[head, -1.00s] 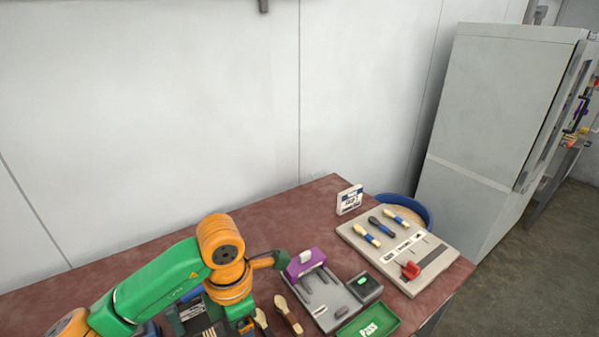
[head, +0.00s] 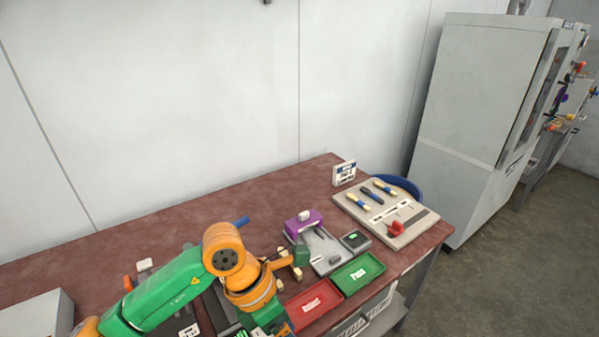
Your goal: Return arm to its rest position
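My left arm (head: 170,292), green and orange, comes in from the lower left and bends down at an orange joint over the table (head: 120,245). Its lower part reaches the bottom edge of the head view, and I cannot make out gripper fingers there. My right arm and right gripper are not in view. A purple-topped press-like device (head: 303,224) on a grey base stands right of my arm. Small wooden-coloured pieces (head: 297,272) show beside my arm's orange link, partly hidden by it.
A red tray (head: 313,303) and a green "Pass" tray (head: 358,273) lie at the front. A board (head: 402,232) with several brushes and a red item, a small sign (head: 344,173) and a blue bin (head: 404,184) are right. A grey cabinet (head: 475,130) stands beyond. The table's back is mostly clear.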

